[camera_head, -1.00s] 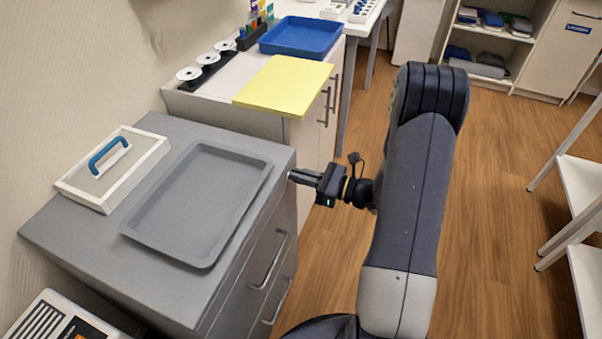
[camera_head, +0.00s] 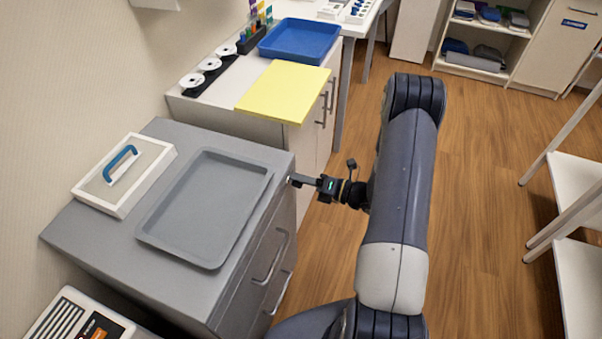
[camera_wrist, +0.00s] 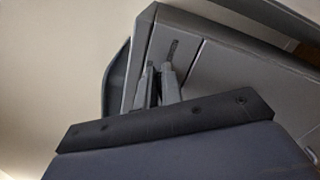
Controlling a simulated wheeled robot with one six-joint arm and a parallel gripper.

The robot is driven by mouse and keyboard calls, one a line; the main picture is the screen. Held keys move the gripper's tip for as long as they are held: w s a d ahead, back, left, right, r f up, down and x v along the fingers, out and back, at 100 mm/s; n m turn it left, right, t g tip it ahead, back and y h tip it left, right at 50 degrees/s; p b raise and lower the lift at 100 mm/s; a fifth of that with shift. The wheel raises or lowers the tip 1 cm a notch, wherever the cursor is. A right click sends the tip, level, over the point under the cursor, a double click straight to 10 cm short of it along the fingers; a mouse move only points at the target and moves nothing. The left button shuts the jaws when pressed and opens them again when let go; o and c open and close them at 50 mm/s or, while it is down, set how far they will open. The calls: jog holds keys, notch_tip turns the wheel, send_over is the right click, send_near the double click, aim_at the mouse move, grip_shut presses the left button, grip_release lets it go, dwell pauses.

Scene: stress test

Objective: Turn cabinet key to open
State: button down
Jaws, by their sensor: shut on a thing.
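The grey cabinet (camera_head: 120,228) stands at the left, with drawer fronts and bar handles on its right-facing side. My gripper (camera_head: 293,180) reaches in from the right, its fingertips at the upper far corner of the cabinet's front. In the wrist view my gripper (camera_wrist: 159,70) has its two fingers close together against the grey cabinet (camera_wrist: 200,75). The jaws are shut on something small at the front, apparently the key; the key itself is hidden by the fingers. The drawers look closed. A dark narrow bar, likely a handle, shows just beyond the fingers in the wrist view.
A grey tray (camera_head: 207,210) and a white framed panel with a blue handle (camera_head: 121,163) lie on the cabinet top. Behind are a yellow board (camera_head: 284,91) and a blue tray (camera_head: 300,40) on a white cabinet. White shelves (camera_head: 572,205) stand at the right; wooden floor between is clear.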

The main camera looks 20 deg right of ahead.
jog(key=m, duration=0.2)
jog(key=m+p, duration=0.1)
jog(key=m, duration=0.1)
jog(key=m+p, duration=0.1)
jog(key=m, duration=0.1)
jog(key=shift+w+f, duration=0.1)
jog(key=shift+f, duration=0.25)
jog(key=shift+m, duration=0.4)
jog(key=c, duration=1.6)
grip_release()
jog(key=shift+o, duration=0.2)
jog(key=shift+d, duration=0.1)
jog(key=v, duration=1)
jog(key=shift+s+d, duration=0.25)
jog(key=shift+d, duration=0.05)
